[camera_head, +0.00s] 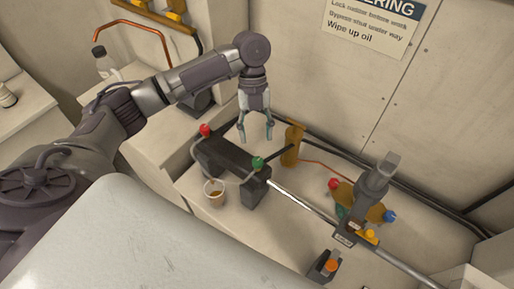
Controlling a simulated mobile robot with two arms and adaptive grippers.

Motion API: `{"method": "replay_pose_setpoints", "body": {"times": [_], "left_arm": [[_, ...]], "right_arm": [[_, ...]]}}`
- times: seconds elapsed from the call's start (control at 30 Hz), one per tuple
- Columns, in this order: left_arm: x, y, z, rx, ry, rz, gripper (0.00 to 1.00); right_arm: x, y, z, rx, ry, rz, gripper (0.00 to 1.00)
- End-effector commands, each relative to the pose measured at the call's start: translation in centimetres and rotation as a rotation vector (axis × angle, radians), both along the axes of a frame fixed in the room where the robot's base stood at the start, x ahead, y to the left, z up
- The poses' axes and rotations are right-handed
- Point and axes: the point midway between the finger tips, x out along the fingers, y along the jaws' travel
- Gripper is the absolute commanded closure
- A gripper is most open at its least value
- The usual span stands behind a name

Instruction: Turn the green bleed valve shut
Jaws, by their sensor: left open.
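The green bleed valve (258,163) is a small round knob at the right end of a dark grey block-shaped unit (226,158). A red knob (205,130) sits at the unit's other end. My left gripper (256,138) hangs fingers down, above and a little behind the green knob in the picture. Its two fingers are apart with nothing between them, and they look clear of the knob. I cannot tell the exact height gap. My right gripper does not show.
A cup with brown liquid (214,192) stands in front of the unit. A shiny rod (300,203) runs right to a grey upright fitting (374,185) with red and blue knobs nearby. An orange post (292,145) stands behind. A bottle (103,62) is at upper left.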

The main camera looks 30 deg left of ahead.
Motion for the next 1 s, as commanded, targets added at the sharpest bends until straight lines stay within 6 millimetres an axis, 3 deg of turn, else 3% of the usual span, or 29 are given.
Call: {"method": "replay_pose_setpoints", "body": {"times": [0.1, 0.3, 1.0], "left_arm": [[0.7, 0.4, 2.1, -0.001, -0.002, 0.0, 0.43], [1.3, 0.9, 3.8, -0.002, 0.0, -0.001, 0.43], [1.3, 0.9, 4.0, -0.001, 0.001, -0.001, 0.43]], "right_arm": [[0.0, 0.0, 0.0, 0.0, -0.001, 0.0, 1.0], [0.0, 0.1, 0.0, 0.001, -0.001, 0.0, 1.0], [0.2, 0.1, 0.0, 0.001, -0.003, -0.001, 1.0]]}}
